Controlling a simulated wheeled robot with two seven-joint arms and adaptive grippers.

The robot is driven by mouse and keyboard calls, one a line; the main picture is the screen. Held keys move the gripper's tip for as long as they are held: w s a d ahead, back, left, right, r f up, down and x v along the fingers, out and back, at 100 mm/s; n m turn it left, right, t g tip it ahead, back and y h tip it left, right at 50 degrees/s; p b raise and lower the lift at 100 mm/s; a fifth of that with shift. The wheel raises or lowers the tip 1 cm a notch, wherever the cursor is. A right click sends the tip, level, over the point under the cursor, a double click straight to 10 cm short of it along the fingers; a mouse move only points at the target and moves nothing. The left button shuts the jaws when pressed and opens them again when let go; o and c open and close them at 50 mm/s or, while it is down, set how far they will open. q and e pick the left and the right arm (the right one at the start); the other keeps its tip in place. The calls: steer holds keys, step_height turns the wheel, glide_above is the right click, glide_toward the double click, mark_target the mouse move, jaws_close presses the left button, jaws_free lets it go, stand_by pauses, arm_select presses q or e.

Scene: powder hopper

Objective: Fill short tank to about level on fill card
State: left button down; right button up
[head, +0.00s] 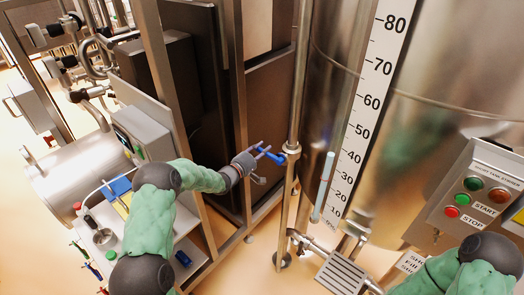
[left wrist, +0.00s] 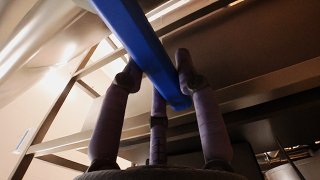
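The short tank (head: 405,145) is a tall steel vessel at the right of the head view. Its white scale (head: 367,100) shows marks from 10 up to 80. A pale blue tube (head: 323,187) stands beside the low marks; I cannot read a level in it. A blue valve handle (head: 275,156) sits on the upright pipe. My left gripper (head: 262,151) is at this handle. In the left wrist view the blue handle (left wrist: 138,42) passes between the spread fingers (left wrist: 160,75); firm contact is not clear. The card (head: 410,262) at lower right is mostly hidden by my right arm.
A stirrer panel (head: 478,195) with START and STOP buttons is at the right. A steel frame (head: 240,95) stands behind my left gripper. A cart (head: 110,235) with bottles and small tools is at lower left. A grated drain box (head: 342,272) lies below the tank.

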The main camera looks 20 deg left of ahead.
arm_select(q)
steer(key=shift+d+r+m+b, duration=0.1)
steer(key=shift+r+m+b, duration=0.65)
steer(key=shift+m+b, duration=0.2)
steer(key=shift+s+d+r+m+b, duration=0.1)
steer(key=shift+d+r+m+b, duration=0.1)
steer(key=shift+r+m+b, duration=0.5)
steer(key=shift+s+d+r+m+b, duration=0.1)
steer(key=shift+d+r+m+b, duration=0.3)
steer(key=shift+m, duration=0.4)
steer(key=shift+s+d+r+m+b, duration=0.2)
steer(key=shift+r+m+b, duration=0.3)
steer(key=shift+m, duration=0.35)
steer(key=shift+s+d+r+m+b, duration=0.1)
steer(key=shift+d+r+m+b, duration=0.3)
steer(key=shift+m, duration=0.4)
steer(key=shift+a+r, duration=0.1)
steer(key=c, duration=0.9)
jaws_free()
